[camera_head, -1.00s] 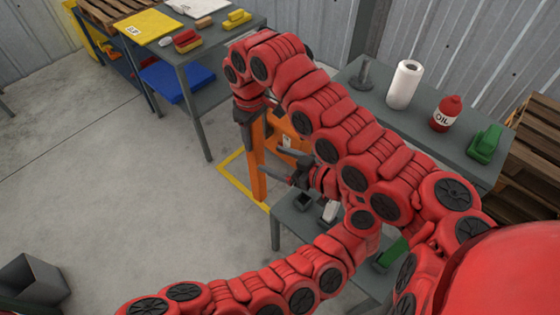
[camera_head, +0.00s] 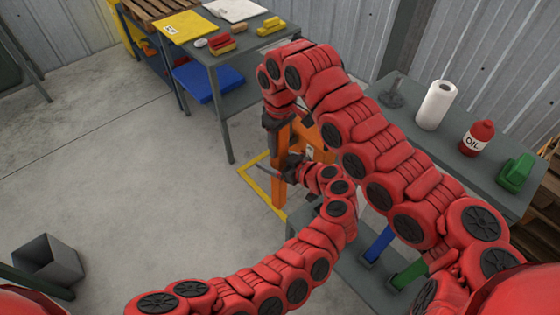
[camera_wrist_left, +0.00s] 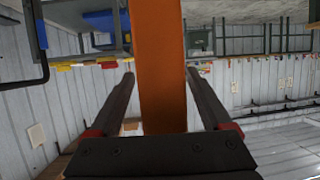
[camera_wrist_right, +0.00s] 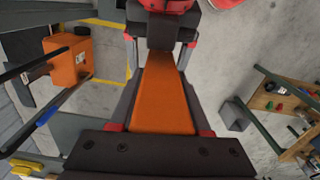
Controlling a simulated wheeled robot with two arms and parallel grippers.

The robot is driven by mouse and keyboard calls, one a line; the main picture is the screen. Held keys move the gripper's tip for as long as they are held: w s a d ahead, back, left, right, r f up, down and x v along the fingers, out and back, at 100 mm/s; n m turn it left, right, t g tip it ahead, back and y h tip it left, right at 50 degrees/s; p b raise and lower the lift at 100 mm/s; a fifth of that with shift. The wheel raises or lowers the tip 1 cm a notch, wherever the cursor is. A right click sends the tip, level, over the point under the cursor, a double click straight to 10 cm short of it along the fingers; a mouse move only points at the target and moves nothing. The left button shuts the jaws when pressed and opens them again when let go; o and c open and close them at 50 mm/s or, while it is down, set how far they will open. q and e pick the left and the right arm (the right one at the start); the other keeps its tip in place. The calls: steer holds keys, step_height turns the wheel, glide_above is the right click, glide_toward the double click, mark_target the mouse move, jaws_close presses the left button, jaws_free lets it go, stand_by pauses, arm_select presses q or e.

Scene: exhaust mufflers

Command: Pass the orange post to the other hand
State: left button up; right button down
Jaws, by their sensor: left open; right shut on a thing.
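The orange post (camera_head: 278,192) hangs roughly upright in the head view. My right gripper (camera_head: 278,122) is shut on its upper part, and the post also runs away from that gripper in the right wrist view (camera_wrist_right: 164,100). My left gripper (camera_head: 280,171) is at the post lower down. In the left wrist view the post (camera_wrist_left: 160,60) passes between its two open fingers, with a gap visible on each side. The arms hide part of the post in the head view.
A blue post (camera_head: 378,243) and a green post (camera_head: 408,274) stand in holders on a low grey table. A grey bench (camera_head: 445,160) at right holds a paper roll (camera_head: 436,106), an oil bottle (camera_head: 477,138) and a green object (camera_head: 516,172). A grey bin (camera_head: 48,262) stands on open floor.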

arm_select(q)
jaws_close()
arm_select(e)
steer(key=shift+a, duration=0.1)
steer(key=shift+c, duration=1.4)
jaws_free()
steer(key=shift+r, duration=3.75)
